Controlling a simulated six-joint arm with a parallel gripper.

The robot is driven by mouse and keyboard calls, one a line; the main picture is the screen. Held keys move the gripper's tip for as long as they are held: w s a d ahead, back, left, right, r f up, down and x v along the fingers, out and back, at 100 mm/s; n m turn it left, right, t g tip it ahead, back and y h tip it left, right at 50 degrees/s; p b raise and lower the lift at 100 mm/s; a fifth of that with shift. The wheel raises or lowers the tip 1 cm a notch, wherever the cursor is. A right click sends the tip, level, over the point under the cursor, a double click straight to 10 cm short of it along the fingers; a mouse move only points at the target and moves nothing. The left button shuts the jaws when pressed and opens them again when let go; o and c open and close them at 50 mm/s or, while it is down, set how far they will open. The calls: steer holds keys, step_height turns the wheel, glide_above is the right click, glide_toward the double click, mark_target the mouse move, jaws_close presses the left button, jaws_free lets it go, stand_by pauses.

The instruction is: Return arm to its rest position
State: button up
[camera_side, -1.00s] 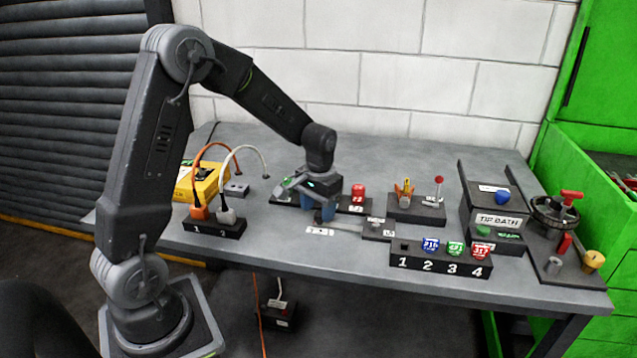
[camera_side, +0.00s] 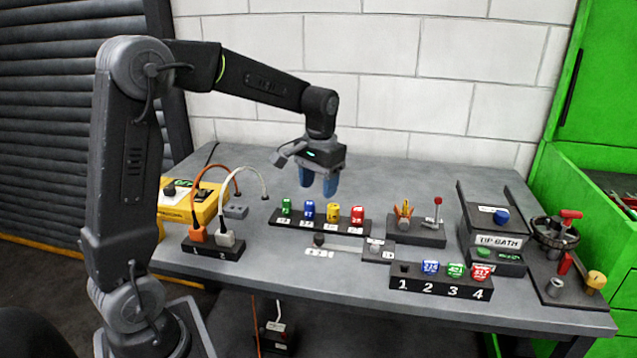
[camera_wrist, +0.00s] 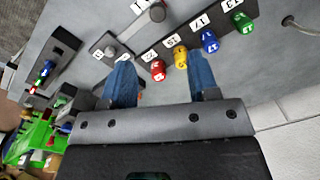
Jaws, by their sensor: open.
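My gripper (camera_side: 318,185) is open and empty, with its two blue fingers pointing down. It hangs above the workbench (camera_side: 350,285), over the back of a row of small coloured pieces. The row holds a green piece (camera_side: 286,207), a blue piece (camera_side: 308,210), a yellow piece (camera_side: 333,212) and a red piece (camera_side: 357,216). They also show in the wrist view, where the yellow one (camera_wrist: 180,57) and red one (camera_wrist: 158,70) lie between the fingers' lines of sight.
A slider with a dark knob (camera_side: 319,240) lies in front of the row. A numbered block (camera_side: 440,284) stands at the front right. A yellow box (camera_side: 185,205) and a cable socket block (camera_side: 212,247) stand at left. A tip bath (camera_side: 498,241) and a valve wheel (camera_side: 553,228) stand at right.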

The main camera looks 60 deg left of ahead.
steer(key=s+d+r+m+t, duration=0.1)
steer(key=s+d+r+t, duration=0.1)
steer(key=s+d, duration=0.5)
steer(key=s+d+r+m+t, duration=0.2)
steer(key=s+d, duration=0.4)
steer(key=s, duration=0.6)
steer(key=shift+d+m+t, duration=0.3)
steer(key=shift+d+t, duration=0.1)
steer(key=shift+t, duration=0.5)
